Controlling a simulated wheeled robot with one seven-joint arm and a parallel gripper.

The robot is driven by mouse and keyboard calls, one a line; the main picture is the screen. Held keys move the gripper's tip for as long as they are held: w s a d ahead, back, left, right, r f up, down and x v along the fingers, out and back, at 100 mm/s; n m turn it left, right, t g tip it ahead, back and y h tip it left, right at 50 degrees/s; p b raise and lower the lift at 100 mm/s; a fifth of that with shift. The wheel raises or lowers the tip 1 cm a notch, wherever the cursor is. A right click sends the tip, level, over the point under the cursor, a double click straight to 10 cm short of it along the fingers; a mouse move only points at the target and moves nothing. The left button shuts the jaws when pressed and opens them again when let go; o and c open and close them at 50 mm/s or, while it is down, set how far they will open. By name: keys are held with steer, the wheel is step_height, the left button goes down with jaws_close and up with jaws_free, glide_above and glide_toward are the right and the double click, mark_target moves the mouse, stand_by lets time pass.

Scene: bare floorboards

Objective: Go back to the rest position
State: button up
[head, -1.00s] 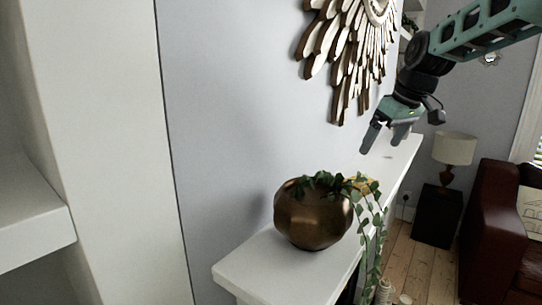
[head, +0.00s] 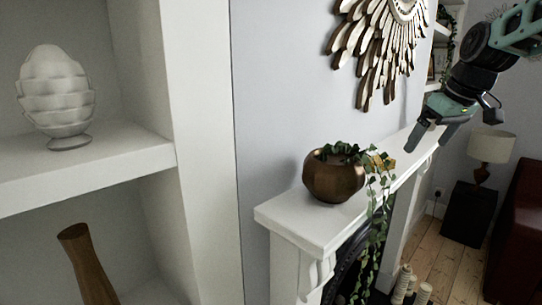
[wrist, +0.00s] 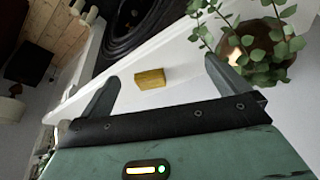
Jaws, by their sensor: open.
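My gripper (head: 432,142) hangs above the white mantelpiece in the head view, at the right. Its two fingers are spread and nothing is between them. In the wrist view my gripper (wrist: 160,85) is also open, with a small yellow block (wrist: 150,79) lying on the mantel beyond the fingers. The same yellow block (head: 384,162) shows in the head view just behind the trailing plant, apart from the gripper.
A bronze pot (head: 333,180) with trailing ivy stands on the mantelpiece (head: 290,222). A sunburst wall ornament (head: 375,50) hangs above. White shelves at left hold a pale ornament (head: 57,95) and a brown vase (head: 88,265). A lamp (head: 490,147) and sofa stand at the right.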

steer(key=s+a+f+n+g+b, duration=0.1)
steer(key=s+a+f, duration=0.4)
steer(key=s+a, duration=0.3)
steer(key=s+a+f+n+g+b, duration=0.1)
steer(key=s+a+f, duration=0.5)
steer(key=a, duration=0.4)
steer(key=s+a+f+b, duration=0.1)
steer(key=s+f, duration=0.2)
steer(key=s, duration=0.4)
steer(key=s+a+f+g, duration=0.1)
steer(key=s+f, duration=0.3)
steer(key=s, duration=0.3)
steer(key=s+a+f+n+g+h+b, duration=0.1)
steer(key=s+f, duration=0.3)
steer(key=s, duration=0.3)
steer(key=shift+s+a+b, duration=0.15)
steer(key=shift+a+b, duration=0.1)
steer(key=shift+b, duration=0.05)
steer(key=shift+r, duration=0.1)
steer(key=shift+c, duration=0.3)
